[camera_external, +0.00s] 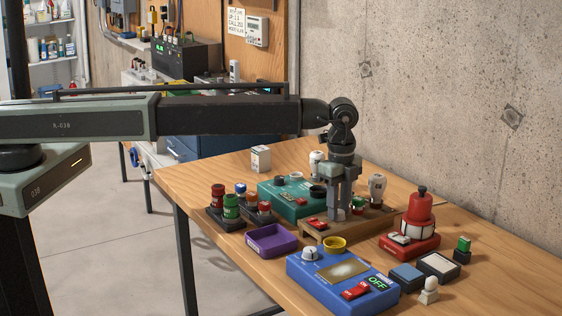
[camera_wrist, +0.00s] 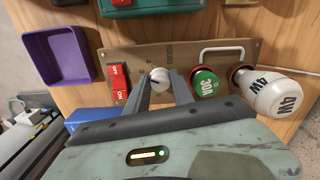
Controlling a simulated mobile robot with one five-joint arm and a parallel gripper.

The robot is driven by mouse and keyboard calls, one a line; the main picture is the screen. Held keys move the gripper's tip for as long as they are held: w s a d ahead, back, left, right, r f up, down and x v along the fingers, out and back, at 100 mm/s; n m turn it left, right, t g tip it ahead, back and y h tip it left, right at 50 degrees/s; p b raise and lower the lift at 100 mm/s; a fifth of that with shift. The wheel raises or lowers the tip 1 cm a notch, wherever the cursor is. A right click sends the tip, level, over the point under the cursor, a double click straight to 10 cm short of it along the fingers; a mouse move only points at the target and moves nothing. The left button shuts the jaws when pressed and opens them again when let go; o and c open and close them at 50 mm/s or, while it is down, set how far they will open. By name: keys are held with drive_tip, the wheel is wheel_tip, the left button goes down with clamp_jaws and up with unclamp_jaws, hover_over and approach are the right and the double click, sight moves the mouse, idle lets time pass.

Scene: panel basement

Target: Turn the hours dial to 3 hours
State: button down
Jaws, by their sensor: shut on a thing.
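The hours dial is a small white knob (camera_wrist: 158,77) on a tan panel (camera_wrist: 130,56), just right of a red rocker switch (camera_wrist: 119,83). Small dark lettering on the panel beside the knob seems to read HOURS. My gripper (camera_wrist: 161,84) points down at the panel, its two grey fingers on either side of the knob and shut on it. The knob's setting is too small to read. In the external view my gripper (camera_external: 340,212) stands over the wooden-edged panel (camera_external: 318,236) and hides the knob.
A green 30A fuse (camera_wrist: 206,82) and a white 4W bulb (camera_wrist: 273,93) sit close right of the knob. A purple tray (camera_external: 270,241), a teal box (camera_external: 277,200), a blue box (camera_external: 300,268) and a red lamp (camera_external: 417,212) crowd around the panel.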

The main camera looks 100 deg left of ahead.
idle(0.3)
drive_tip(key=c, duration=1.1)
unclamp_jaws()
wheel_tip(320, 180, up, 8)
drive_tip(key=p, duration=0.8)
drive_tip(key=shift+f, duration=0.1)
